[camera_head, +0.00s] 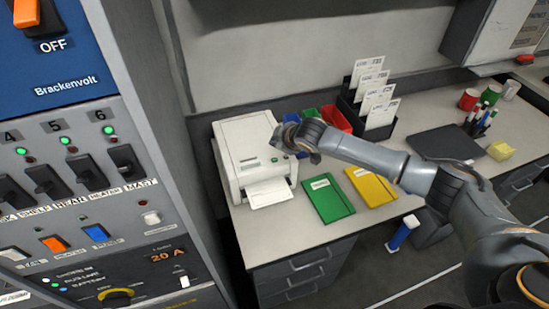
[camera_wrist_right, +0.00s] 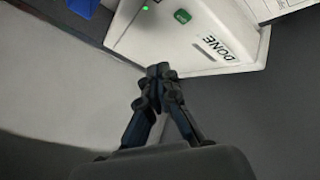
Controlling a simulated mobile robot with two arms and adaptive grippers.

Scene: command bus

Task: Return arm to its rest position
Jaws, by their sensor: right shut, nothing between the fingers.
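My right arm reaches in from the right in the head view, over the desk (camera_head: 400,170). My right gripper (camera_head: 276,142) is at the right side of the white printer (camera_head: 232,150), near its upper front edge. In the right wrist view my right gripper (camera_wrist_right: 160,72) has its fingertips together with nothing between them. The printer (camera_wrist_right: 165,35) is just beyond the fingertips there, with a DONE label and a green button. I cannot tell whether the fingers touch it. My left gripper is not in either view.
A printed sheet (camera_head: 269,193) sticks out of the printer. Green (camera_head: 328,198) and yellow (camera_head: 371,187) notebooks lie beside it. A card rack (camera_head: 349,115), red cups (camera_head: 468,99) and a pen holder (camera_head: 475,126) stand farther right. A switch panel (camera_head: 75,170) rises at the left.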

